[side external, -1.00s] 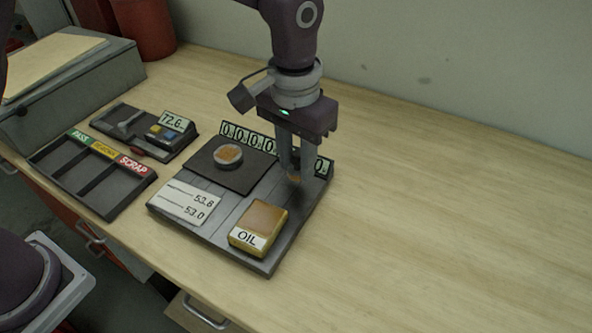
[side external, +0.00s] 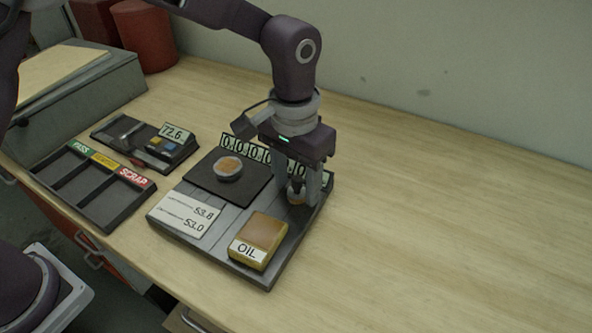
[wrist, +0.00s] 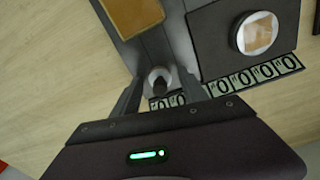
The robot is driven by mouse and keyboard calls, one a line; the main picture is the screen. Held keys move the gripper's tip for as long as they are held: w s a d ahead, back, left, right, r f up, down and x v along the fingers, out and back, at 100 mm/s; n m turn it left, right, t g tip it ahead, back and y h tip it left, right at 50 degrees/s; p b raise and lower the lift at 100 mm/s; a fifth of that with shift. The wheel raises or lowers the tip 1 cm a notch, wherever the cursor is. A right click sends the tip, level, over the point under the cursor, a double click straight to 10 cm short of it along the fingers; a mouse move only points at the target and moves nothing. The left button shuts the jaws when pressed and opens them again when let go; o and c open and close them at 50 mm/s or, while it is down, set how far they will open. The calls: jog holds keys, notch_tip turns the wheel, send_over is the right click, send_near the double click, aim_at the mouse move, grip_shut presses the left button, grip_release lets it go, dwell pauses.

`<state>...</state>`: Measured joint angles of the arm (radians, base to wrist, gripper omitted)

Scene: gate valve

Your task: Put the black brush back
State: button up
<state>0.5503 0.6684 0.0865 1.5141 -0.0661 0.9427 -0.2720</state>
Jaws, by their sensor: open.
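The black brush (side external: 296,185) stands upright near the right rear corner of the grey station board (side external: 210,235), with a pale ring-like base at its foot. In the wrist view its dark handle end (wrist: 160,86) shows against the round pale base. My gripper (side external: 297,198) is open and lowered over it, with one finger on each side of the brush. In the wrist view gaps show between the fingers (wrist: 166,95) and the brush. Whether the brush's lower end sits fully inside its base is hard to tell.
A gold OIL block (side external: 258,241) stands at the board's front right. A round dish (side external: 228,168) sits on a dark pad left of my gripper, with digit plates (side external: 240,146) behind. A sorting tray (side external: 92,187) lies left. The right side of the table is clear.

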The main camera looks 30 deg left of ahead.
aim_at(294, 179)
notch_tip(294, 179, up, 12)
jog(key=shift+s+a, duration=0.1)
jog(key=s+a+r+n+t+h, duration=0.1)
jog(key=s+a+r, duration=0.35)
jog(key=a, duration=0.25)
jog(key=s+a+r+t, duration=0.2)
jog(key=s+a+r, duration=0.1)
jog(key=s+a, duration=0.3)
jog(key=s+a+f+n+t+y, duration=0.1)
jog(key=s+a+f, duration=0.4)
jog(key=s, duration=0.7)
jog(key=a+t, duration=0.1)
jog(key=a, duration=0.1)
jog(key=shift+a, duration=0.4)
